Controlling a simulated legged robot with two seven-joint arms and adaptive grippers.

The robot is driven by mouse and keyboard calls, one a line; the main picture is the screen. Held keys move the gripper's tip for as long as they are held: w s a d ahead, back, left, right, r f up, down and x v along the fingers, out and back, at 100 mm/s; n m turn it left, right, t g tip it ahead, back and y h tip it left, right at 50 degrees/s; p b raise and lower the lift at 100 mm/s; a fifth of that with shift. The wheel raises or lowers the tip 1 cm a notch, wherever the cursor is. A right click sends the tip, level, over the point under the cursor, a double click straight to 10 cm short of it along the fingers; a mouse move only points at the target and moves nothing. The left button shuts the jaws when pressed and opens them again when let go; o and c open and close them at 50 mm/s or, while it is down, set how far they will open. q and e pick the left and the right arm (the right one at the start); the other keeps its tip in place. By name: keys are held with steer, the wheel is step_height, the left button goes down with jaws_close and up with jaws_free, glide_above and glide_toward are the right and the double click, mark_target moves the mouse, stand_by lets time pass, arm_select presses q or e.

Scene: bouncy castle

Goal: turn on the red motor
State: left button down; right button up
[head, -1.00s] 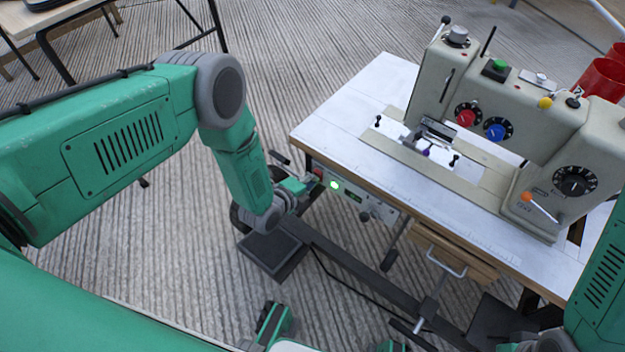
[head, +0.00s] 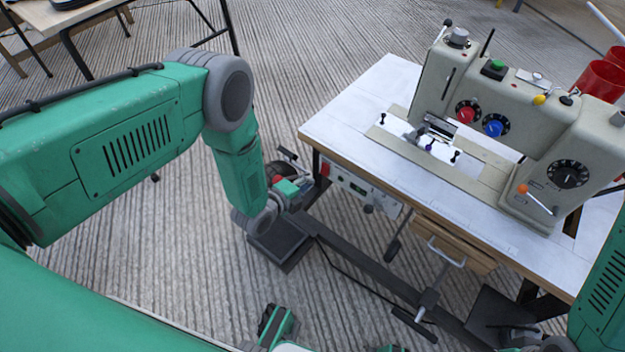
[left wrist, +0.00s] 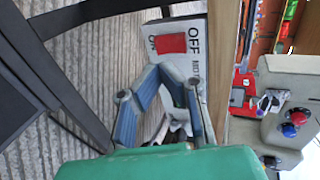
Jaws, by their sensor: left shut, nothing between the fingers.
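The red motor switch (head: 325,169) is on the left end of the control box (head: 350,184) under the sewing table's front edge. In the left wrist view the red switch (left wrist: 171,42) sits between the letters ON, partly covered, and OFF. My left gripper (head: 303,189) is shut and empty, just left of and below the switch in the head view. Its blue-padded fingers (left wrist: 170,76) are just below the switch in the left wrist view; I cannot tell whether they touch it. No glowing green lamp shows on the box.
The white sewing table (head: 360,100) carries a grey machine (head: 540,110) with red and blue knobs. A wooden drawer (head: 455,247) and knee lever (head: 425,305) hang below. Open floor lies left of the table.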

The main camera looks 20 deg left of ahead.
arm_select(q)
steer(key=p+v, duration=0.3)
steer(key=v, duration=0.5)
